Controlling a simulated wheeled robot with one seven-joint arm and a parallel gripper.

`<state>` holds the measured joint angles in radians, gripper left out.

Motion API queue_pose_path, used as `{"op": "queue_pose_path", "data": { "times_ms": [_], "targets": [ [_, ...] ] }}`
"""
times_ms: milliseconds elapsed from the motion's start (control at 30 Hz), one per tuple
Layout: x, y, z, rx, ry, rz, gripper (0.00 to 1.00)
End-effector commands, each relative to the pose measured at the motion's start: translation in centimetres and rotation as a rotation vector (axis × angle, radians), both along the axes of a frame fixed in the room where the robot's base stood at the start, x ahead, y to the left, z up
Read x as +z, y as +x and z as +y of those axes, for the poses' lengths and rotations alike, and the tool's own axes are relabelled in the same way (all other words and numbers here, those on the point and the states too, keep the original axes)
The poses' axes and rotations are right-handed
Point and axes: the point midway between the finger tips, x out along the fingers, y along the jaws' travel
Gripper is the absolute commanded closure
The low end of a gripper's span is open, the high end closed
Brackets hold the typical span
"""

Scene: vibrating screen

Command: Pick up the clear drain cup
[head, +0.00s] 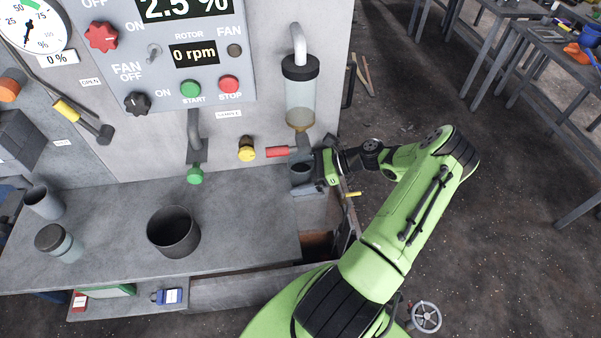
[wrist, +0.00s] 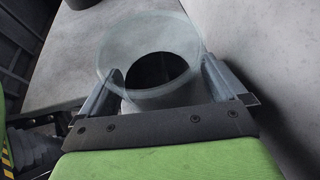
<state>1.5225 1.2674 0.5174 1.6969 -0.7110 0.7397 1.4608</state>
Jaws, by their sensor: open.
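The clear drain cup (wrist: 118,62) shows in the wrist view as a see-through round rim and wall around a dark round area. It stands between the two fingers of my gripper (wrist: 158,82), which are apart on either side of it. Whether the fingers touch its wall cannot be told. In the head view my gripper (head: 310,170) is at the right end of the bench, under the glass cylinder (head: 301,100) and its red-handled valve (head: 279,152). A small cup shape shows there, but it is dark and partly hidden by my gripper.
A wide grey pot (head: 173,232), a lidded jar (head: 60,243) and a grey beaker (head: 43,202) stand on the grey bench (head: 110,205). The control panel (head: 190,60) rises behind. Yellow (head: 247,149) and green (head: 195,175) knobs stick out left of my gripper.

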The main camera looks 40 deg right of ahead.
Motion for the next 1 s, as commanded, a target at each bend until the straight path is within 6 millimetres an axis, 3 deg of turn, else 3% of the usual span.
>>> {"op": "queue_pose_path", "data": {
  "times_ms": [67,500,767,1000],
  "targets": [
    [0.0,0.0,0.0,0.0,0.0,0.0,0.02],
    [0.1,0.0,0.0,0.0,0.0,-0.001,0.68],
    [0.4,0.0,-0.1,0.001,0.0,-0.002,0.69],
    [3.4,0.0,-0.1,0.0,-0.003,-0.003,0.69]
  ]
}}
